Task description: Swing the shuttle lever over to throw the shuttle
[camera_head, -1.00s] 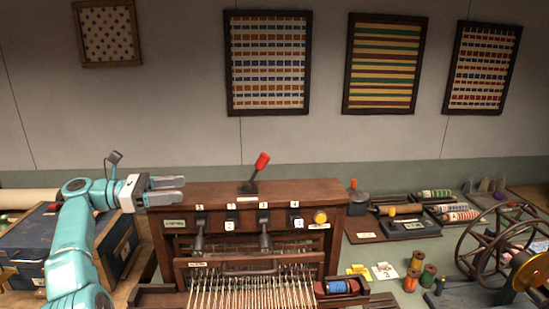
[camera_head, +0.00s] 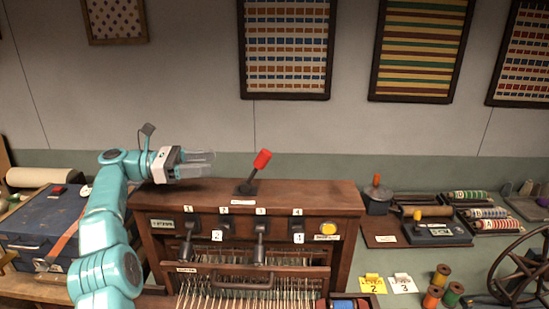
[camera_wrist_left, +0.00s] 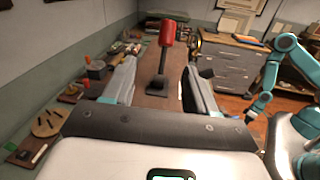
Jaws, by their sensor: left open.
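The shuttle lever (camera_head: 256,169) has a red knob and a dark stem on a black base, on top of the wooden loom (camera_head: 310,190). In the head view it leans to the right. My left gripper (camera_head: 213,163) is level, left of the lever, above the loom's left top end, apart from the lever. In the left wrist view the lever (camera_wrist_left: 166,48) stands ahead, between the lines of my open, empty left gripper's fingers (camera_wrist_left: 158,84). My right gripper is not in the head view; an arm of mine shows at the right of the wrist view, its gripper unclear.
Numbered small levers (camera_head: 260,240) and a yellow button (camera_head: 327,229) are on the loom's front. A blue case (camera_head: 45,225) stands at left. Spools (camera_head: 440,276), numbered cards (camera_head: 402,283) and a wheel (camera_head: 525,265) are at right. The loom top around the lever is clear.

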